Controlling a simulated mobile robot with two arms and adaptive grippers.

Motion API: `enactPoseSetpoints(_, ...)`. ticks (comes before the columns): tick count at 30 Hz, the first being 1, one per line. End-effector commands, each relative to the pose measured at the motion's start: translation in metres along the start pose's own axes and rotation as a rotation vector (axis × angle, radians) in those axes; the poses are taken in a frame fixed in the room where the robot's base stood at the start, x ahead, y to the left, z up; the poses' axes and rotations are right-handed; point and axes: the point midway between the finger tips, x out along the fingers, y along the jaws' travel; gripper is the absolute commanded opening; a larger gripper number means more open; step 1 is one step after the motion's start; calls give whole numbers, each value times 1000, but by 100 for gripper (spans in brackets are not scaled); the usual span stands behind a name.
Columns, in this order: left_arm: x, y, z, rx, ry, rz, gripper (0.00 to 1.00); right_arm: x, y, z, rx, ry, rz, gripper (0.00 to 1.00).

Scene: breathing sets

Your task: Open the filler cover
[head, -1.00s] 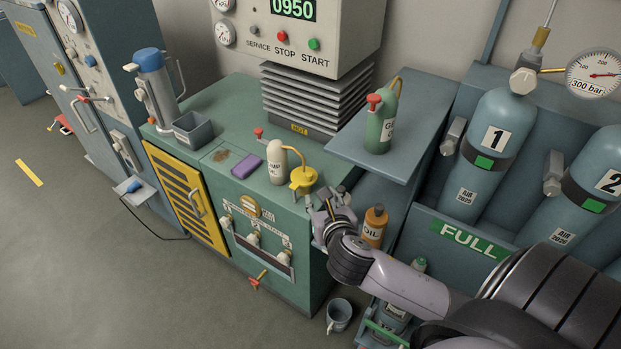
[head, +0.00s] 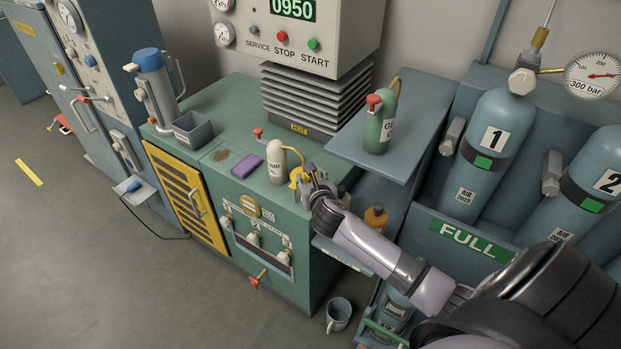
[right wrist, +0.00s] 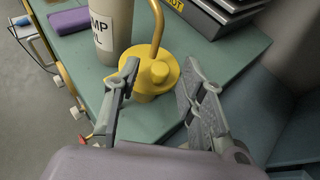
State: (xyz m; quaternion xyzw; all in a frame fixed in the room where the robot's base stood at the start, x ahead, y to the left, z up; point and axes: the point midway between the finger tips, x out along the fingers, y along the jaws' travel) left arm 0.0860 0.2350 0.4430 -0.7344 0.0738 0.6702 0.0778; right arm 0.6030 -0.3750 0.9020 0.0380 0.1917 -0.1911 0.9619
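The filler cover appears to be the round yellow piece with a raised knob, on the front right corner of the green cabinet top. It shows in the right wrist view (right wrist: 154,76), and in the head view (head: 296,177) it is partly hidden by my gripper. My right gripper (right wrist: 160,68) is open. In the right wrist view its fingers lie left and right of the knob, with nothing held; contact with the yellow piece cannot be told. The right gripper also shows in the head view (head: 308,178). My left gripper is out of view.
A cream pump bottle (head: 276,166) with a yellow spout stands close beside the yellow piece. A purple sponge (head: 246,166) lies left of it. A grey shelf (head: 385,140) with a green bottle (head: 380,128) is at the right. An orange oil bottle (head: 376,218) stands below.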

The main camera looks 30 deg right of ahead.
Motion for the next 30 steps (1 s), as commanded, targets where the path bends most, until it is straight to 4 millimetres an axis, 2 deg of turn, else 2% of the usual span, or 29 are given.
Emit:
enactPoseSetpoints(3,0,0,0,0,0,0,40,0,0,0,0,0,0,37)
enactPoseSetpoints(20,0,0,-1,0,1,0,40,0,0,0,0,0,0,0)
enactPoseSetpoints(30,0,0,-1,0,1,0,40,0,0,0,0,0,0,0)
